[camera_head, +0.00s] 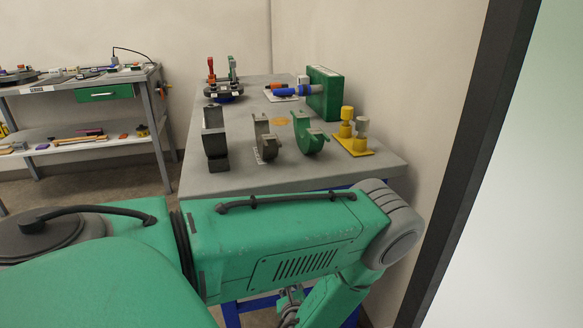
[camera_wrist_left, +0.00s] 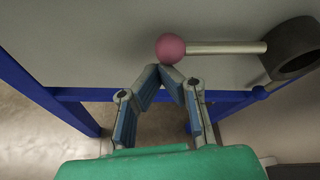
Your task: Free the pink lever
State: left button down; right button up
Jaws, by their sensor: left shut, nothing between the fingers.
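The pink lever shows in the left wrist view as a pink ball knob (camera_wrist_left: 171,48) on a straight metal rod (camera_wrist_left: 228,48). The rod runs right into a dark grey round housing (camera_wrist_left: 293,50). My left gripper (camera_wrist_left: 172,71) is shut and empty. Its fingertips meet just below the knob in the picture, very close to it; I cannot tell whether they touch. In the head view my left arm crosses in front of the table, and the lever cannot be made out there. My right gripper is not in view.
The grey table (camera_head: 249,182) has a blue frame and bears dark and green clamp-like parts (camera_head: 309,136), a yellow stand (camera_head: 353,139) and a green box (camera_head: 324,93). A wall closes in on the right. A workbench (camera_head: 75,83) stands at the far left.

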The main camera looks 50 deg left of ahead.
pick_arm(q)
jog(key=shift+w+a+r, duration=0.15)
jog(key=shift+a+r, duration=0.2)
jog(key=shift+a, duration=0.05)
jog(key=v, duration=1.2)
jog(key=shift+d+f, duration=0.3)
jog(key=shift+d, duration=0.05)
jog(key=shift+d, duration=0.15)
